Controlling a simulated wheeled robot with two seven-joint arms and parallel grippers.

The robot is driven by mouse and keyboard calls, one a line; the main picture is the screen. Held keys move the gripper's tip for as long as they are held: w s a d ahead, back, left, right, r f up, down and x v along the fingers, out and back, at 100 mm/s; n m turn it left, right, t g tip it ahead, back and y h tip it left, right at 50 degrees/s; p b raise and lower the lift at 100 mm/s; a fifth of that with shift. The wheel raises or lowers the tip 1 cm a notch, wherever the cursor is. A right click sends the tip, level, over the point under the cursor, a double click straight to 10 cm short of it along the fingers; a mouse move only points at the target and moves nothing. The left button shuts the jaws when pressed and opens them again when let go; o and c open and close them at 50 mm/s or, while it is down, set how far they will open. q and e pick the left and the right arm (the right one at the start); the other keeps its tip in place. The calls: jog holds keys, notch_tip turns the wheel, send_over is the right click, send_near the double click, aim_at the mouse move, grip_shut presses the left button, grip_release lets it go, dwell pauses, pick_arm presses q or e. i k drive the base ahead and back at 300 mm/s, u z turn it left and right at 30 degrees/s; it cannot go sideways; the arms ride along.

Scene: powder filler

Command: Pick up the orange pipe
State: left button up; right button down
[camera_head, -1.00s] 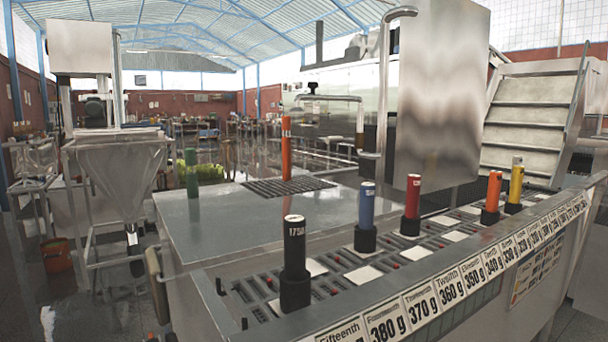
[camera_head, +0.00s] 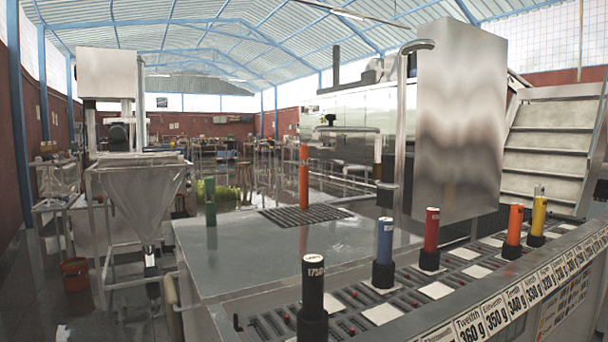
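A short orange pipe (camera_head: 514,224) stands upright in a black holder on the slotted rack (camera_head: 465,255), between the red pipe (camera_head: 431,230) and the yellow pipe (camera_head: 538,215). Another upright orange tube (camera_head: 304,176), longer looking, stands farther back at the grate on the metal tabletop. The frame does not show which of the two is the task's pipe. Neither of my grippers is in view.
A blue pipe (camera_head: 384,240) and a black pipe (camera_head: 313,287) stand in the rack's near part. A green cylinder (camera_head: 211,214) stands at the tabletop's left. The metal tabletop (camera_head: 245,255) is mostly clear. A steel panel and steps rise at right.

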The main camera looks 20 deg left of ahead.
aim_at(303, 149)
jog(key=u, duration=2.3)
jog(key=i, duration=2.9)
jog(key=z, duration=1.2)
jog(key=i, duration=3.75)
jog(key=z, duration=2.25)
jog(key=i, duration=0.75)
